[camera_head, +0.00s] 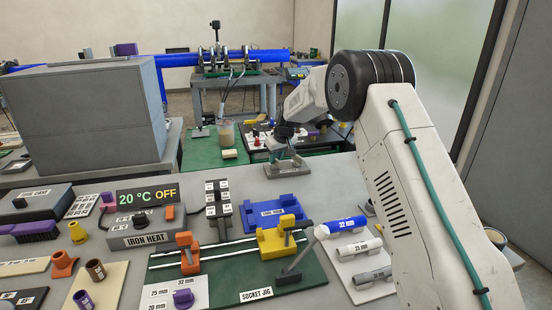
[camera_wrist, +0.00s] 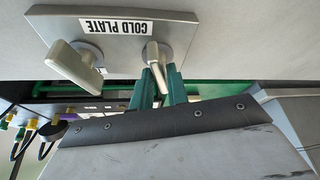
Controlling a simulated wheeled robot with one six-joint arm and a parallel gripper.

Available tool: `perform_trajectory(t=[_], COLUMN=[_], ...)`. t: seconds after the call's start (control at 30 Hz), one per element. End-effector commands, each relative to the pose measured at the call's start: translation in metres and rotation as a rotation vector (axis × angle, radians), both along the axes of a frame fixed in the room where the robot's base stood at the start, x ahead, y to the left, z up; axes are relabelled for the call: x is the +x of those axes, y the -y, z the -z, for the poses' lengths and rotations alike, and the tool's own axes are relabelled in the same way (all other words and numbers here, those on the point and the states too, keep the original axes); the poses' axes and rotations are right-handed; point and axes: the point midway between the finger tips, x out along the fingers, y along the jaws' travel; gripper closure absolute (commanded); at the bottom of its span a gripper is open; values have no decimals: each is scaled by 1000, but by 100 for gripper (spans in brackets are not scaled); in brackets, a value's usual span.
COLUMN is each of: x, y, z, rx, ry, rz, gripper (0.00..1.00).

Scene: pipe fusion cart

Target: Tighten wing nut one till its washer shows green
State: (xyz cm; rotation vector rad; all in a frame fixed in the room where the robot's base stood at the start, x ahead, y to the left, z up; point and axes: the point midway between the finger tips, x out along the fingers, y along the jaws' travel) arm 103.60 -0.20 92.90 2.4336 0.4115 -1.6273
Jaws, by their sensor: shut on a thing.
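In the wrist view, a pale plate (camera_wrist: 122,14) labelled COLD PLATE, upside down in the picture, carries two light grey wing nuts. My gripper (camera_wrist: 160,72) has green fingers and is shut on the right-hand wing nut (camera_wrist: 153,52), at the plate's lower edge. The left-hand wing nut (camera_wrist: 75,65) stands apart from the fingers, its wing slanting down to the right. I see no number on either nut. The washer under the gripped nut is too small and partly hidden to read; I make out no green on it. In the head view my arm hides most detail there.
A blue pipe (camera_head: 262,57) lies in clamps beyond.

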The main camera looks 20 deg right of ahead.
Motion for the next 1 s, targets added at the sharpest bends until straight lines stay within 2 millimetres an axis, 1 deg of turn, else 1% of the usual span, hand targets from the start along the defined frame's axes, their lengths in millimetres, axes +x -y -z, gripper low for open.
perform_trajectory(t=[0.43, 0.6, 0.87, 0.9, 0.93, 1.0], x=[0, 0, 0, 0, 0, 0], y=[-2, -2, -2, -2, -2, -2], z=[-1, -1, -1, -1, -1, -1], rx=[-1, 0, 1, 1, 0, 0], ry=[1, 2, 2, 2, 2, 1], rz=[313, 355, 356, 356, 355, 355], gripper=[100, 100, 100, 73, 67, 67])
